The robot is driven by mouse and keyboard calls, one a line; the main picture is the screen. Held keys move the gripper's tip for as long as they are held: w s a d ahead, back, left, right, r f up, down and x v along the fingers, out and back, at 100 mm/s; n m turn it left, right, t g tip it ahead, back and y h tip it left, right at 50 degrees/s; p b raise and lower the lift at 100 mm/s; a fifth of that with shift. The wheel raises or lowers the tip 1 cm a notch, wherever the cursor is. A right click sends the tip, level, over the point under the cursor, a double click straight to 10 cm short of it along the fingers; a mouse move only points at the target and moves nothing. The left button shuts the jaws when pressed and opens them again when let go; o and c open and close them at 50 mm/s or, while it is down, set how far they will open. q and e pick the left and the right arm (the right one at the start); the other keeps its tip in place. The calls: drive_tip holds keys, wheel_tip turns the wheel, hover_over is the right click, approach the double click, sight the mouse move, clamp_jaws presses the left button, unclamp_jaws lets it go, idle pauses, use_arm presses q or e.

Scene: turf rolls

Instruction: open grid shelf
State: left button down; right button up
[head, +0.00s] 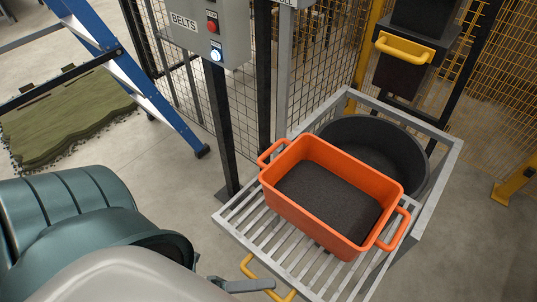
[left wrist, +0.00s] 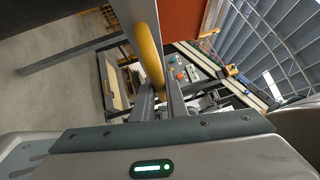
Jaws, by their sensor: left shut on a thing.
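The grid shelf (head: 240,222) is a grey slatted rack in a metal frame (head: 447,165). Its slats show on the near left side of the frame. A yellow handle (head: 256,270) is on its front edge; the handle also shows large in the left wrist view (left wrist: 148,50). My left gripper (head: 268,285) is shut on this handle at the bottom of the head view. In the left wrist view the fingers (left wrist: 163,100) meet at the handle's lower end. My right gripper is not in view.
An orange tub (head: 300,155) with dark contents stands on the slats. A round black tub (head: 375,130) sits behind it within the frame. A control box (head: 195,30) on a post, a blue ladder (head: 130,75) and mesh fencing stand around. Bare floor lies left of the shelf.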

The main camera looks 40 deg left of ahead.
use_arm(q)
drive_tip(key=shift+s+f, duration=0.1)
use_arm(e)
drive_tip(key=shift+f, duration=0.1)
use_arm(q)
drive_tip(key=c, duration=1.8)
unclamp_jaws()
drive_tip(key=shift+a, duration=0.1)
